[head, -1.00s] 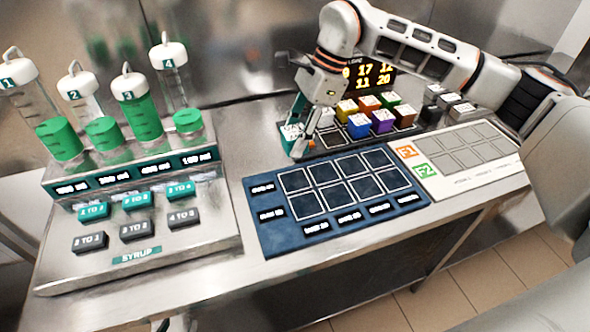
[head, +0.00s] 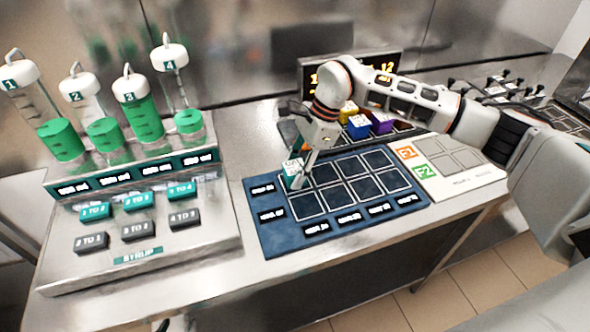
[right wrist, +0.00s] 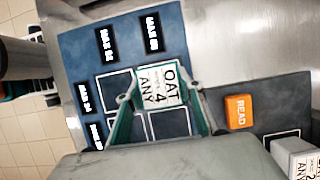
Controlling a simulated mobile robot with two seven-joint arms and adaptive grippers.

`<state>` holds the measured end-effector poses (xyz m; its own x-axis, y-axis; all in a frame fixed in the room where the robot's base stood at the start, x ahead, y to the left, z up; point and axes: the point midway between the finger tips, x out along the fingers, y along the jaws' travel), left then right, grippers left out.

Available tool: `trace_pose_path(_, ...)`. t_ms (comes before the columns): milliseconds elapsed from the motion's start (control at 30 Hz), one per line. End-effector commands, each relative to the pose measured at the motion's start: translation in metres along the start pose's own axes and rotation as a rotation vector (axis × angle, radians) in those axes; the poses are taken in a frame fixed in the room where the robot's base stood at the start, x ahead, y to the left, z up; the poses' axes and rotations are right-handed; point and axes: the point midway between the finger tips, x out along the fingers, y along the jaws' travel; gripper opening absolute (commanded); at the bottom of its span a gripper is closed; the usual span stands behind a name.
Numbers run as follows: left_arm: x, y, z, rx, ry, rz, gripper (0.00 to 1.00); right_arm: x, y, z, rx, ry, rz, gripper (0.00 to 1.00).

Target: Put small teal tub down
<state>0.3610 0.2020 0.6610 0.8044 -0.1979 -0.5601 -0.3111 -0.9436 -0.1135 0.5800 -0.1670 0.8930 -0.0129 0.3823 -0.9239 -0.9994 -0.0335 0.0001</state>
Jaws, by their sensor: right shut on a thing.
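The small teal tub (head: 291,174) is held at the far left corner cell of the blue mat (head: 345,222). In the right wrist view its white top (right wrist: 160,86) reads OAT, 4, ANY. My right gripper (head: 301,182) is shut on it, with one teal finger on either side in the right wrist view (right wrist: 160,96). Whether the tub's base touches the mat is hidden. A dark, teal-edged part at the left of the right wrist view looks like my left gripper (right wrist: 48,93); its jaws are not clear.
Other coloured tubs, including a blue one (head: 359,127), stand behind the mat, partly hidden by my right arm. An orange READ block (right wrist: 239,111) is near the tub. The syrup stand (head: 140,225) is to the left. The other mat cells are empty.

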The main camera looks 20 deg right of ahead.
Motion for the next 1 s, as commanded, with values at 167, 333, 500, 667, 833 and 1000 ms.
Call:
trace_pose_path(167, 0.001, 0.0, 0.002, 0.0, -0.001, 0.0, 0.4, 0.003, 0.0, -0.001, 0.0, 0.0, 0.0, 0.14)
trace_pose_path(333, 0.001, 0.0, 0.002, 0.0, -0.001, 0.0, 0.4, 0.002, 0.0, -0.001, 0.0, 0.0, 0.001, 0.54)
trace_pose_path(500, 0.001, 0.0, 0.002, 0.0, -0.001, 0.0, 0.4, 0.002, 0.0, -0.001, 0.0, 0.0, 0.001, 0.54)
trace_pose_path(667, 0.0, 0.0, 0.0, 0.0, -0.001, 0.0, 0.4, -0.003, 0.0, 0.001, 0.0, 0.0, -0.001, 0.54)
trace_pose_path(833, 0.001, 0.0, 0.003, 0.0, -0.001, 0.0, 0.4, -0.026, -0.001, 0.0, 0.0, 0.001, -0.004, 0.54)
trace_pose_path(1000, 0.002, 0.001, 0.005, 0.0, -0.003, 0.0, 0.4, -0.062, -0.002, -0.001, 0.0, 0.002, -0.005, 0.54)
